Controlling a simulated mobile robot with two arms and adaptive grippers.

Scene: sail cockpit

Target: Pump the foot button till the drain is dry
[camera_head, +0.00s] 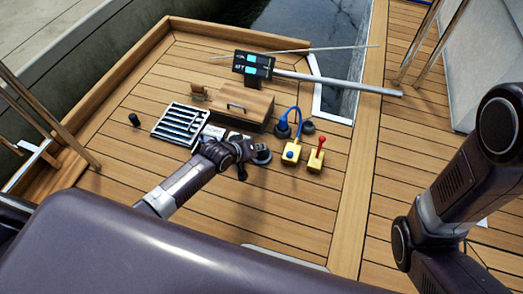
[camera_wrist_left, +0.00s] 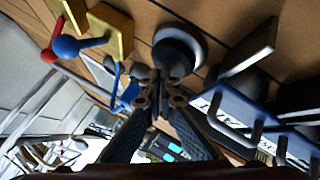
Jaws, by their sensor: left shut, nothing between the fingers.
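A dark round button (camera_head: 263,157) on the wooden deck, seemingly the foot button, is just right of my left gripper (camera_head: 243,160). In the left wrist view the button (camera_wrist_left: 178,48) shows a pale ring and lies just beyond the fingertips (camera_wrist_left: 160,82). My left gripper is shut and empty; I cannot tell whether it touches the button. The drain grate (camera_head: 180,123), with pale bars, lies left of the gripper, beside a lettered plate (camera_head: 213,131). I cannot tell whether the drain is wet. My right arm is at the right; its gripper is out of view.
A wooden box (camera_head: 242,107) with a handle stands behind the gripper. A black screen (camera_head: 253,66) stands behind. Deck in front is largely clear.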

